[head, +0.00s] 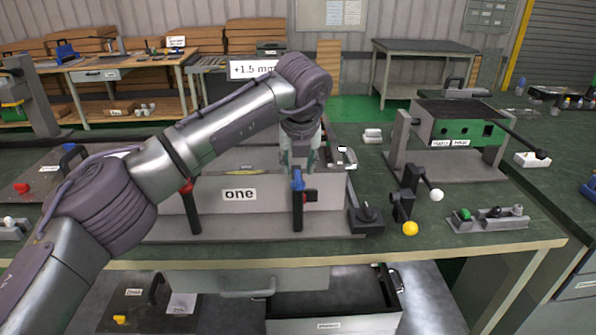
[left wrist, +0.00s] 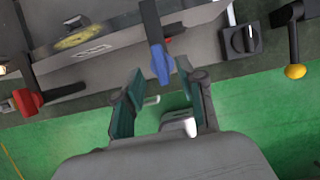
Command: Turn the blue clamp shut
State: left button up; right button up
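The blue clamp (head: 298,182) stands at the front right of the grey box marked "one" (head: 262,193), with its blue tip up on a dark post. In the left wrist view the blue tip (left wrist: 160,64) lies between the ends of my left gripper's fingers, with a gap on each side. My left gripper (head: 299,163) is open and points down just above the clamp in the head view; its two green-padded fingers (left wrist: 160,72) are spread apart in the left wrist view. Whether they touch the clamp I cannot tell. My right gripper is not in view.
A red clamp (head: 187,188) stands at the box's front left. A black knob block (head: 367,218) and a lever with a yellow ball (head: 410,228) are to the right. A green-fronted unit (head: 463,130) stands farther back. Open drawers (head: 333,324) are below the bench.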

pick_arm(q)
jog(key=v, duration=0.9)
